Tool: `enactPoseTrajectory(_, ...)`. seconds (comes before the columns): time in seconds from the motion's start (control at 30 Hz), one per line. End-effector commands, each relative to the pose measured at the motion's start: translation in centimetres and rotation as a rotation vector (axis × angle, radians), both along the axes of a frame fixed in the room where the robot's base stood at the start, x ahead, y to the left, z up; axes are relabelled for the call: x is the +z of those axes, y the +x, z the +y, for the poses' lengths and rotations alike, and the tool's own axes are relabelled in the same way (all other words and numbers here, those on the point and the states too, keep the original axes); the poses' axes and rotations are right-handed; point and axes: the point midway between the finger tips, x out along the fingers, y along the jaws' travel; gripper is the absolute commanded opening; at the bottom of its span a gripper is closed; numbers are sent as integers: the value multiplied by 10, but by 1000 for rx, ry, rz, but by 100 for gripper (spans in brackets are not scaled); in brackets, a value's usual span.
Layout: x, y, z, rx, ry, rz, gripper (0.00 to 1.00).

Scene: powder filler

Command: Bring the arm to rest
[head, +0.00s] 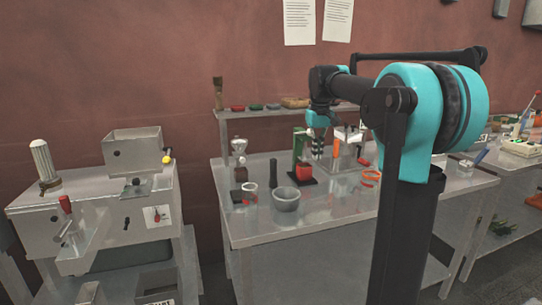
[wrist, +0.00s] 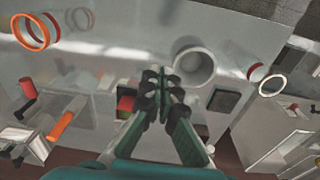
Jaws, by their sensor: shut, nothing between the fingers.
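My gripper (head: 318,148) hangs from my bent arm above the steel table (head: 290,232), in front of the low back shelf. In the wrist view my gripper (wrist: 162,76) points down toward the table, its green-and-black fingers together with nothing between them. The arm is raised and reaches left from my teal shoulder joint. The grey bowl (head: 286,199) stands on the table to the lower left of the gripper in the head view. In the wrist view the grey bowl (wrist: 194,66) lies just right of the fingertips, apart from them.
A green-and-red device (head: 301,170) stands close to the gripper. A glass jar (head: 250,193) stands left of the bowl, and an orange ring (head: 371,177) lies to the right. A steel filling machine (head: 95,215) stands at the left. The table's front strip is mostly clear.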

Motion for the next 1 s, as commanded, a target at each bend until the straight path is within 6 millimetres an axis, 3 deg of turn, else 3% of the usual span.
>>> enactPoseTrajectory(0.03, -23, -16, -4, -18, 4, -20, 0)
enactPoseTrajectory(0.27, -129, -95, -17, -106, 26, -118, 0)
enactPoseTrajectory(0.4, -195, -158, -23, -160, 41, -177, 0)
enactPoseTrajectory(0.6, -272, -244, -29, -223, 62, -248, 0)
enactPoseTrajectory(0.7, -294, -272, -30, -243, 69, -271, 0)
enactPoseTrajectory(0.8, -306, -288, -30, -253, 73, -282, 0)
enactPoseTrajectory(1.0, -310, -293, -30, -258, 76, -287, 0)
